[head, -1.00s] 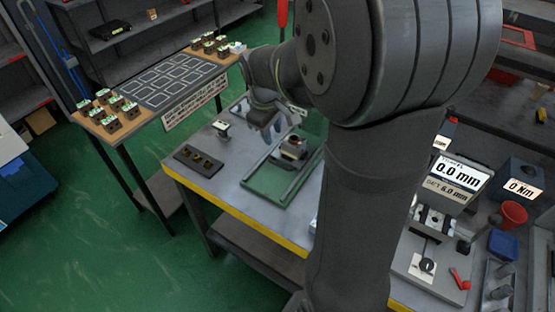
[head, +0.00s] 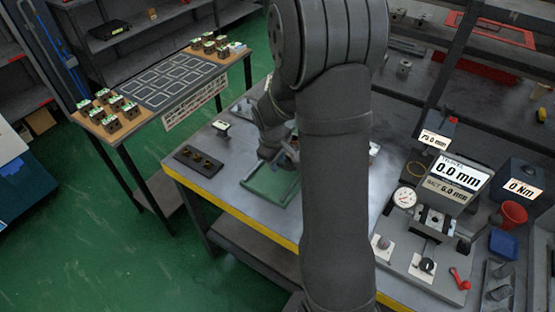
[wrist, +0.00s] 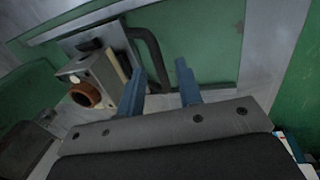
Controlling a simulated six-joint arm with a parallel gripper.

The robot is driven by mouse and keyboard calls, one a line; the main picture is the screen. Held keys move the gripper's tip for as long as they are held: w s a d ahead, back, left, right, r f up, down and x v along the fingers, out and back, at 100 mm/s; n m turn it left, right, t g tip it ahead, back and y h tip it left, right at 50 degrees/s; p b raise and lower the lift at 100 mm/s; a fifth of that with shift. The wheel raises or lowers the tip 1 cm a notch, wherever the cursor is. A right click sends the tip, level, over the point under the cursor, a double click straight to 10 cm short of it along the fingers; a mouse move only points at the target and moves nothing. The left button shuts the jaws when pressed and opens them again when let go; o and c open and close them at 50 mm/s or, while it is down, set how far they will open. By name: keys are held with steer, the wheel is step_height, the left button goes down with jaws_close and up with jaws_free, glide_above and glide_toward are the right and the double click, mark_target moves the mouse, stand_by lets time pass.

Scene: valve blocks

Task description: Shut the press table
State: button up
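The press table shows in the head view as a low green frame (head: 268,190) on the bench, partly hidden by my arm. In the wrist view its green surface (wrist: 205,35) is close. A pale valve block (wrist: 92,80) with a copper-coloured round port sits on a grey plate there. A dark bent handle (wrist: 152,52) stands beside the block. My gripper (wrist: 160,67) is open, its two blue fingers apart, with the handle's lower end between them, nearer the left finger. I cannot tell whether they touch. The head view hides my fingertips behind the arm.
A dark strip with several brass-coloured sockets (head: 199,161) and a small block (head: 221,127) lie left on the bench. A gauge station with a display (head: 459,170) stands right, beside a red cup (head: 513,214). A side table (head: 160,82) holds several blocks.

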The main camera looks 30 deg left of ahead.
jaws_close()
steer(key=shift+w, duration=2.05)
steer(key=shift+r, duration=0.1)
jaws_free()
steer(key=s+r, duration=0.3)
steer(key=r, duration=1.4)
steer(key=shift+f, duration=0.1)
